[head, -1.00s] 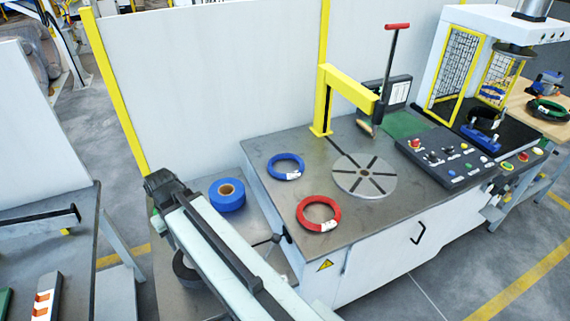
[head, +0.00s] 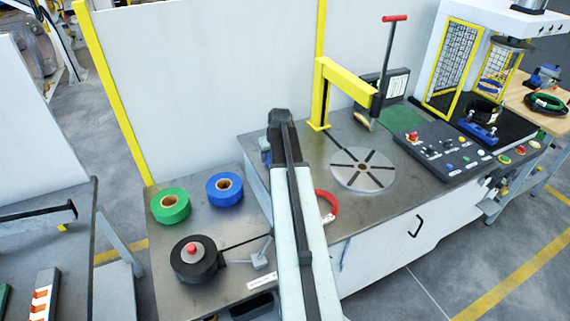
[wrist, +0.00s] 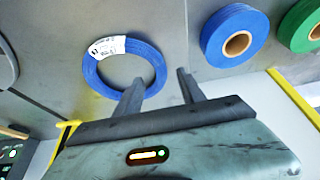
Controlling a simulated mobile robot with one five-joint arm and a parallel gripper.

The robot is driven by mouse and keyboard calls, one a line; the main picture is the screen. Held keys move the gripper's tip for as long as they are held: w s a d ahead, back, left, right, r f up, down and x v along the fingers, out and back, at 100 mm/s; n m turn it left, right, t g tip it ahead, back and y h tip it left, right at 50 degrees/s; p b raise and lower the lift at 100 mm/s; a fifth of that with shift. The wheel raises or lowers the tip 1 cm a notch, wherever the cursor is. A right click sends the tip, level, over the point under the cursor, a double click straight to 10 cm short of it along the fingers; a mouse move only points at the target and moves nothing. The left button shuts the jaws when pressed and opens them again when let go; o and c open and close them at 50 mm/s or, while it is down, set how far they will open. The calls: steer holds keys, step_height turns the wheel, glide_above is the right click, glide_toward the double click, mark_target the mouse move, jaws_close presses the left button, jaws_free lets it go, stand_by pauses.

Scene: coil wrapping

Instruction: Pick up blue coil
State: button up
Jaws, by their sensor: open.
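The blue coil (wrist: 151,53) is a ring with a white label, lying flat on the grey table in the wrist view. In the head view my arm covers most of it, and only a sliver of blue shows at the arm's left edge. My gripper (wrist: 160,78) is open and empty. In the wrist view its left finger overlaps the coil's lower right rim, and its right finger is outside the ring. I cannot tell the height between fingers and coil. My fingers are hidden in the head view.
A red coil (head: 331,209) lies partly behind my arm. A slotted turntable (head: 363,170) and yellow post (head: 319,92) stand to the right. On the left side table are a blue roll (head: 224,189), green roll (head: 170,206) and black roll (head: 194,259).

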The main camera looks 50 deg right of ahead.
mark_target(269, 163)
steer(key=b+x, duration=0.4)
steer(key=x, duration=0.1)
steer(key=shift+w+f+b, duration=0.1)
steer(key=shift+f+b, duration=0.05)
steer(key=shift+b, duration=0.25)
jaws_close()
stand_by(1.0)
